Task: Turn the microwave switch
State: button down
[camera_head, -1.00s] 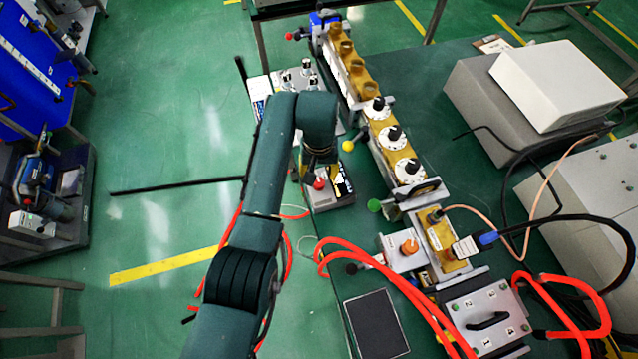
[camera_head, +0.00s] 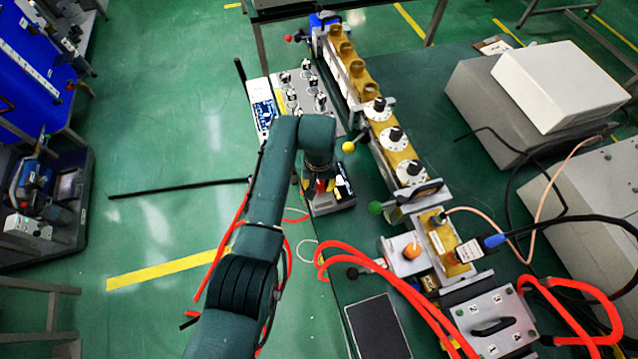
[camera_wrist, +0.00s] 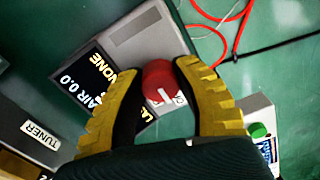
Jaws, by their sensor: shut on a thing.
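A red round knob (camera_wrist: 160,82) with a white mark sits on the grey box (camera_wrist: 143,36) with a black display in the wrist view. My gripper (camera_wrist: 165,88) is shut on this knob, with one yellow-and-black finger on each side. In the head view, my gripper (camera_head: 319,184) is down at the box (camera_head: 334,207), and a bit of red shows between the fingers. My arm and fingers cover much of the knob and part of the box there.
A panel with several black knobs (camera_head: 305,88) lies behind my arm. A brass waveguide (camera_head: 392,140) with white dials runs along the right. Orange-red hoses (camera_head: 395,280) and a dark flat panel (camera_head: 377,327) lie nearer. A green button (camera_wrist: 258,130) shows right in the wrist view.

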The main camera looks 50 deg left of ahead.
jog(key=shift+r+m+p, duration=0.1)
jog(key=shift+m+p, duration=0.7)
jog(key=m+p, duration=0.2)
jog(key=m, duration=0.2)
jog(key=m+p, duration=0.2)
jog(key=m, duration=0.4)
jog(key=shift+m, duration=0.3)
jog(key=c, duration=1)
grip_release()
jog(key=shift+s, duration=0.1)
